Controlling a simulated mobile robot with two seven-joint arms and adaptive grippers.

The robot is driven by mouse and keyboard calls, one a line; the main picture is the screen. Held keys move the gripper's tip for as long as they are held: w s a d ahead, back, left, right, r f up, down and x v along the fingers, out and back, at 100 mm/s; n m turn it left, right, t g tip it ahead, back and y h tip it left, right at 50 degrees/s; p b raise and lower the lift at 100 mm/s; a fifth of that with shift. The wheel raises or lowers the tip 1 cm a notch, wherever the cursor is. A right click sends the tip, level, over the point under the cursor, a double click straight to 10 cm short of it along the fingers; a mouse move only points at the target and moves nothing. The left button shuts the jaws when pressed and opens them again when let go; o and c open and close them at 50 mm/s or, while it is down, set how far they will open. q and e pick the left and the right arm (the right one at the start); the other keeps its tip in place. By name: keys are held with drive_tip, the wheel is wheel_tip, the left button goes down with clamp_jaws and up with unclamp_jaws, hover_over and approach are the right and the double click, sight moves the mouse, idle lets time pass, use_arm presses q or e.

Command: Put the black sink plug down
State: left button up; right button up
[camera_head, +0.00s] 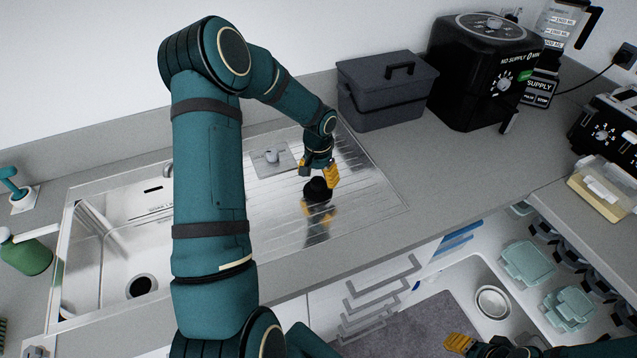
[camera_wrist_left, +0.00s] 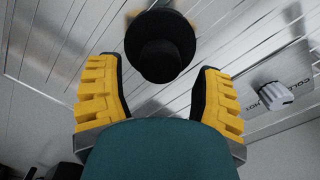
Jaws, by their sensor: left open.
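The black sink plug (camera_head: 316,190) is at the ribbed metal drainboard (camera_head: 372,190) to the right of the sink basin. It looks upright and seems to rest on the metal. My left gripper (camera_head: 319,174) is just above it, with yellow fingers spread. In the left wrist view the plug (camera_wrist_left: 160,48) shows as a round black stepped shape between and just beyond the open fingertips (camera_wrist_left: 157,80), with gaps on both sides. My right gripper (camera_head: 458,342) shows only partly at the bottom right; its opening cannot be made out.
The sink basin (camera_head: 128,250) with a dark drain hole (camera_head: 140,286) is at left. A tap control (camera_head: 273,156) stands behind the plug. A grey lidded box (camera_head: 385,90) and a black appliance (camera_head: 478,75) stand behind. An open drawer (camera_head: 490,270) is at lower right.

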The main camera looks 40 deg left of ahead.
sight(319, 180)
use_arm(q)
wheel_tip(319, 180, up, 9)
drive_tip(key=shift+f, duration=0.15)
use_arm(e)
drive_tip(key=shift+r, duration=0.15)
idle(0.5)
